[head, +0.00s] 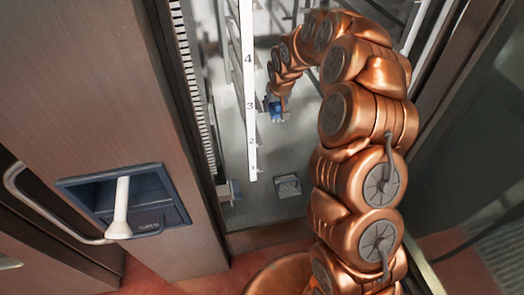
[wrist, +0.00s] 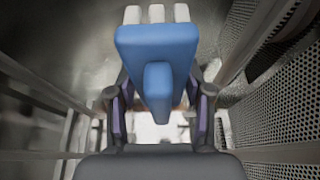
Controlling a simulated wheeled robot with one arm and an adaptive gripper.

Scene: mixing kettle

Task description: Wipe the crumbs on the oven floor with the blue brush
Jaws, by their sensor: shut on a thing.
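The blue brush (wrist: 157,45) fills the upper middle of the wrist view, with white bristle tufts at its far end. My gripper (wrist: 158,105) is shut on its handle, with one finger on each side. In the head view the brush (head: 275,108) is a small blue shape at the end of my copper-coloured arm, inside the tall oven. The oven floor (head: 262,212) shows at the bottom of the opening. I cannot make out crumbs in either view. The brush looks held above the floor in the head view.
A white numbered strip (head: 248,90) runs up the inside beside the rack rails. Perforated panels (wrist: 280,90) stand close on the right in the wrist view. A door panel with a handle (head: 122,205) is at left.

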